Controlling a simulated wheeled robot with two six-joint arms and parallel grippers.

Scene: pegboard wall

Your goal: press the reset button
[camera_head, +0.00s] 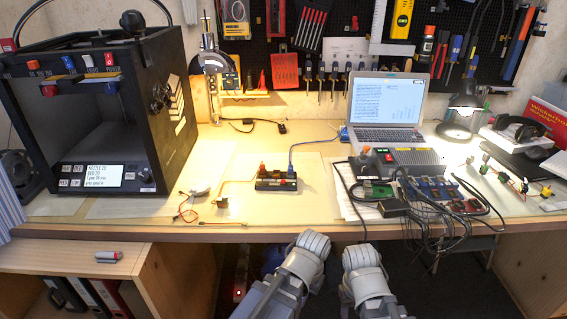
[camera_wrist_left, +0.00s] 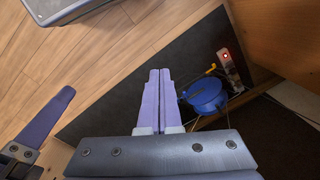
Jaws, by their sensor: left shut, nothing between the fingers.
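My left gripper (camera_wrist_left: 159,75) is shut and empty in the left wrist view, pointing down at the floor in front of the desk. In the head view both arms end in front of the desk's edge, and their fingers are hidden. A purple finger of what looks like my right gripper (camera_wrist_left: 50,118) shows at the left of the wrist view; its opening is unclear. The black machine (camera_head: 95,105) at the left has a row of coloured buttons on top, among them an orange button (camera_head: 33,64) and a white button (camera_head: 88,60). Their labels are too small to read surely.
A small black box (camera_head: 276,181) with red and orange parts sits mid-desk. A blue spool (camera_wrist_left: 205,95) and a red-lit strip (camera_wrist_left: 228,65) lie below.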

